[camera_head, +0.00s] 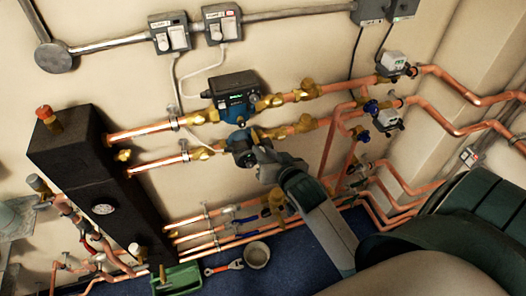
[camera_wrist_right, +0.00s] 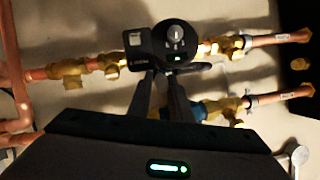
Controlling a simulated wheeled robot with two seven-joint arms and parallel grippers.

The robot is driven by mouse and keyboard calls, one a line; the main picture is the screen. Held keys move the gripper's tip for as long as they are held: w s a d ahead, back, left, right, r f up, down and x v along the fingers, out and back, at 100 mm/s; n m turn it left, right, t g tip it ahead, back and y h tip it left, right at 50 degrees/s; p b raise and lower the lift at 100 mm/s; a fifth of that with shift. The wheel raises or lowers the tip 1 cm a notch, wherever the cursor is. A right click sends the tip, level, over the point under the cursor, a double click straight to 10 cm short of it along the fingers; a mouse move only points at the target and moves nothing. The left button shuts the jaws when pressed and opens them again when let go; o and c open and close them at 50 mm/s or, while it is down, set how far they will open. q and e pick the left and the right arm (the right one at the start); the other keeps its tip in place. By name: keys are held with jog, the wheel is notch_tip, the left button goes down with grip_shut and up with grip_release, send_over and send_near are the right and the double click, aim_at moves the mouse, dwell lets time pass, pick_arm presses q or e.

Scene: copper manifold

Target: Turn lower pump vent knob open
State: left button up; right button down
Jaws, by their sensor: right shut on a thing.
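The knob's angle cannot be told. My left gripper is not in view.
The upper pump (camera_head: 236,105) sits just above on its own pipe. Brass valves (camera_head: 307,122) flank both pumps. A black cabinet (camera_head: 75,150) stands left. A green tray (camera_head: 177,279), a wrench (camera_head: 225,267) and a pale bowl (camera_head: 257,254) lie on the blue floor.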

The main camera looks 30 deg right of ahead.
jog(key=shift+d+m+t+y, duration=0.1)
jog(key=shift+m+t+y, duration=0.2)
jog(key=shift+m, duration=0.1)
jog(key=shift+r, duration=0.1)
jog(key=c, duration=1.6)
grip_release()
